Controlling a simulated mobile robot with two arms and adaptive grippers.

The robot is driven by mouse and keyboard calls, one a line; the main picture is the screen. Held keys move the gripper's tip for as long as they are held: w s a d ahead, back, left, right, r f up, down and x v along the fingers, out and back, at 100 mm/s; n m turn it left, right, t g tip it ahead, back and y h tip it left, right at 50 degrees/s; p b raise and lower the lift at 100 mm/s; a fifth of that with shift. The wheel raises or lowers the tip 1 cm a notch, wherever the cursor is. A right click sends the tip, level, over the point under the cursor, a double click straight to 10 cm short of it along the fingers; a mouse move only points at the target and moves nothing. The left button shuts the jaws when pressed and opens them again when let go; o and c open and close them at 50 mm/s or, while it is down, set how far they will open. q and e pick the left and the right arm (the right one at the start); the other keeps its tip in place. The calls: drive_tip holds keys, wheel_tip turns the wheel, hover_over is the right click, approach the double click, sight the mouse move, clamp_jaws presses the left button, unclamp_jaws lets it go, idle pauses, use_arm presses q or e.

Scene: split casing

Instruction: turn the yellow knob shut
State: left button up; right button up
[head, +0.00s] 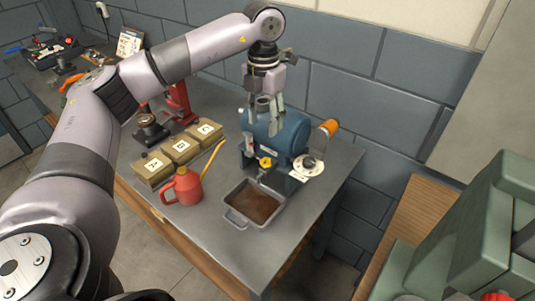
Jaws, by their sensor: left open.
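The yellow knob (265,162) sits low on the front of the blue casing (283,138), on a metal workbench (322,186). My left gripper (263,118) points down over the left part of the casing, above and behind the knob in the picture. Its fingers are apart, with a short grey neck of the casing showing between them. I cannot tell whether they touch the casing. The knob is in plain sight and apart from the gripper. My right gripper is out of view.
A grey tray of brown liquid (238,217) stands below the knob. Green equipment (470,245) stands at right.

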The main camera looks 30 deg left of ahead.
sight(266, 160)
use_arm(q)
drive_tip(key=f+p, duration=0.1)
drive_tip(key=f, duration=0.6)
drive_tip(key=f+p, duration=0.1)
drive_tip(key=f, duration=0.3)
drive_tip(key=shift+d+p, duration=0.25)
drive_tip(key=shift+p, duration=0.1)
drive_tip(key=shift+f, duration=0.55)
clamp_jaws()
drive_tip(key=shift+f+m+b, duration=0.25)
drive_tip(key=shift+m+b, duration=0.55)
drive_tip(key=shift+m, duration=0.1)
drive_tip(key=shift+r+m+b, duration=0.2)
drive_tip(key=shift+m+b, duration=0.1)
drive_tip(key=shift+m, duration=0.4)
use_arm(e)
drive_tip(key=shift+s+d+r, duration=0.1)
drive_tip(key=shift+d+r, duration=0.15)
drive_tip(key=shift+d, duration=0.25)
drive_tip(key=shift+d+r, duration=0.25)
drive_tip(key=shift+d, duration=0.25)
use_arm(q)
unclamp_jaws()
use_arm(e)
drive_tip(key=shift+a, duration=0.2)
